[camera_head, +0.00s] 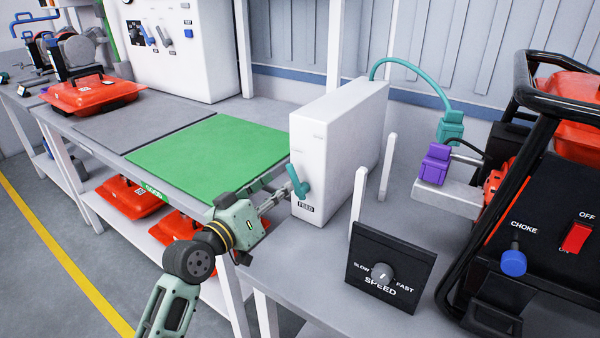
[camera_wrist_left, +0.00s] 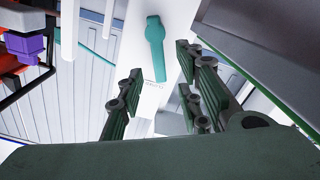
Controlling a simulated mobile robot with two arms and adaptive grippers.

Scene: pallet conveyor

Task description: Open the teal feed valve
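The teal feed valve (camera_head: 299,183) is a lever on the front face of a white box (camera_head: 338,130), above a FEED label (camera_head: 306,208). In the left wrist view the lever (camera_wrist_left: 155,48) lies lengthwise, beyond the fingertips and between their lines. My left gripper (camera_head: 284,193) is close in front of the lever at its lower left. In the wrist view its fingers (camera_wrist_left: 160,82) are spread apart with nothing between them. Whether a fingertip touches the lever cannot be told from the head view. My right gripper is not in view.
A green mat (camera_head: 210,152) lies left of the box. White posts (camera_head: 388,165) and a black SPEED dial panel (camera_head: 390,268) stand to its right. A teal hose (camera_head: 405,62) runs behind the box towards a purple connector (camera_head: 434,163). A black-framed machine (camera_head: 540,190) fills the right.

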